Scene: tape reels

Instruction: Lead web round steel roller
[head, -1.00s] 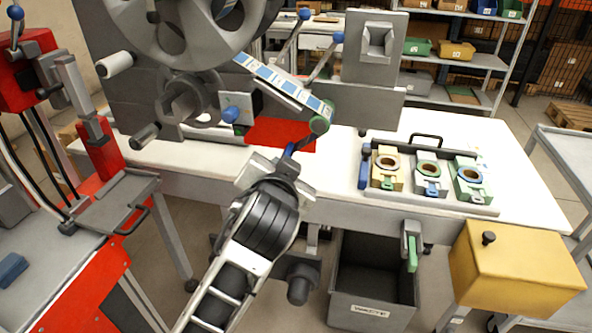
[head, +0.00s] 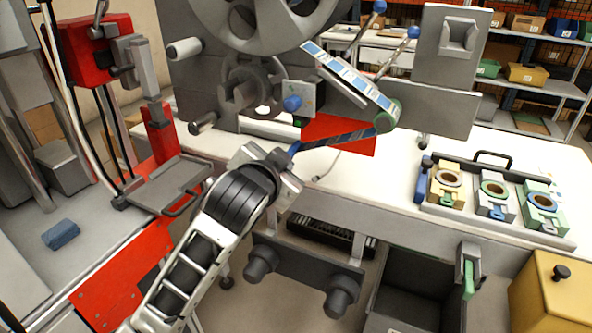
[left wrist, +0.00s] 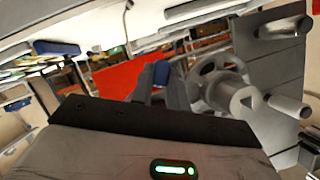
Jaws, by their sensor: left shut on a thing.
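The web (head: 340,138) is a thin strip. Its blue-and-white printed part (head: 350,78) slopes down to a green-ended roller (head: 386,116), and a darker striped run goes left from there to my left gripper. My left gripper (head: 290,152) is shut on the web's end, in front of the red panel and below the blue knob (head: 292,103). Pale grey, steel-looking rollers (head: 203,123) and (head: 186,48) stick out at the left of the machine plate, apart from the web. My right gripper is out of view.
A large reel (head: 270,20) hangs above. A red panel (head: 350,135) stands behind the web. A tray (head: 500,225) with several coloured blocks lies on the bench at right. A red machine with a grey shelf (head: 165,185) stands at left. A dark bin (head: 415,290) is below.

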